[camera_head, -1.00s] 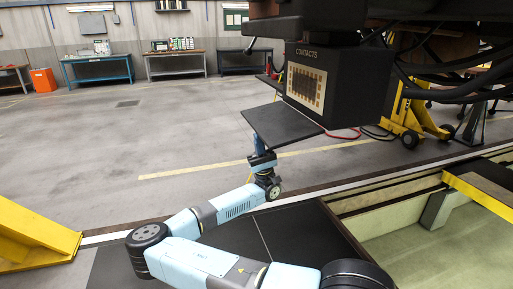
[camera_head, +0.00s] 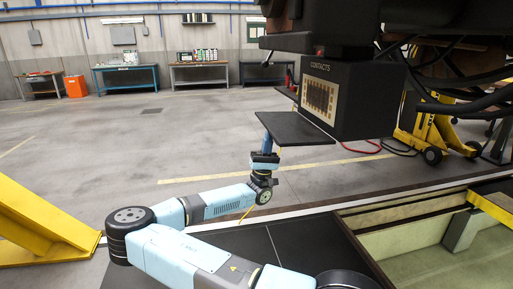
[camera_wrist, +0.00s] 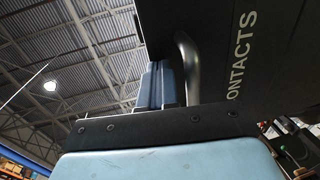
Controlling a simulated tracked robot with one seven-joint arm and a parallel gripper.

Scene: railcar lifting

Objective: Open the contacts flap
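The contacts box (camera_head: 355,98) is a dark block lettered CONTACTS at the upper right of the head view. Its front shows a cream panel with a grid of contacts (camera_head: 319,95). The flap (camera_head: 296,129), a dark flat plate, sticks out roughly level from below that panel, which is uncovered. The fingertips are partly hidden.
A yellow stand (camera_head: 40,228) is at the left and a yellow jack (camera_head: 430,125) at the right. Dark cables hang right of the box. A pit (camera_head: 430,250) opens at the lower right. Workbenches (camera_head: 126,78) line the far wall; the floor between is clear.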

